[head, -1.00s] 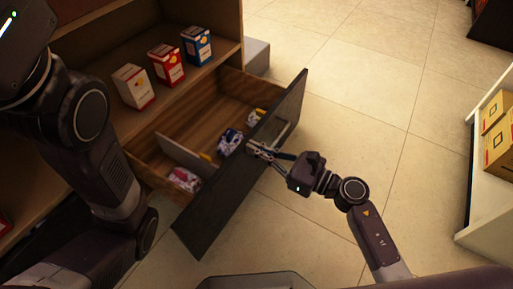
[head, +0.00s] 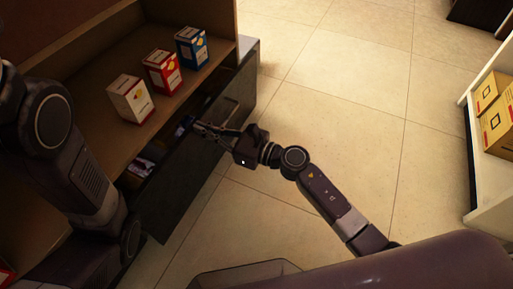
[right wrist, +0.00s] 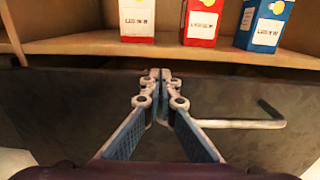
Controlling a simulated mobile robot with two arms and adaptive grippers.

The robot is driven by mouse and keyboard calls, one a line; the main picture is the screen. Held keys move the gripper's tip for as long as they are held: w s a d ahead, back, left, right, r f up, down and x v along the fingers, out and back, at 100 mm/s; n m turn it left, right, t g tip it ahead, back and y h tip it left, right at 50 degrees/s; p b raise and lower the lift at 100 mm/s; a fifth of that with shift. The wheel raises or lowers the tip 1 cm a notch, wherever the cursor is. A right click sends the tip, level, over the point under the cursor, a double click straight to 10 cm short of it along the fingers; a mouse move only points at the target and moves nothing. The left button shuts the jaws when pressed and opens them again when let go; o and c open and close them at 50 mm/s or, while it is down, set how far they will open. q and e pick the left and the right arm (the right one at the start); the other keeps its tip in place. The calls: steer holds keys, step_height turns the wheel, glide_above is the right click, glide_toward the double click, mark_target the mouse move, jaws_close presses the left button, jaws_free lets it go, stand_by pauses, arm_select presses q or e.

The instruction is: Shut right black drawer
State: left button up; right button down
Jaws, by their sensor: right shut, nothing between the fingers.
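The black drawer (head: 190,180) is below the wooden shelf and stands out only a little, with a narrow dark gap at its top. Some packets (head: 140,167) show in that gap. In the right wrist view its dark front (right wrist: 70,110) carries a metal bar handle (right wrist: 245,123). My right gripper (head: 200,128) is shut and empty, with its fingertips at the top edge of the drawer front, left of the handle in the wrist view. Whether they touch it is hard to tell. My left arm shows at the left, but its gripper is out of view.
A white box (head: 130,100), a red box (head: 162,72) and a blue box (head: 191,48) stand on the wooden shelf (head: 95,75) above the drawer. A white shelf (head: 490,190) with yellow boxes (head: 497,125) is at the right. The tiled floor between is clear.

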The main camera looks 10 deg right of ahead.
steer(key=x, duration=0.6)
steer(key=shift+w+d+r+b, duration=0.1)
steer(key=shift+r+b, duration=0.05)
steer(key=shift+b, duration=0.2)
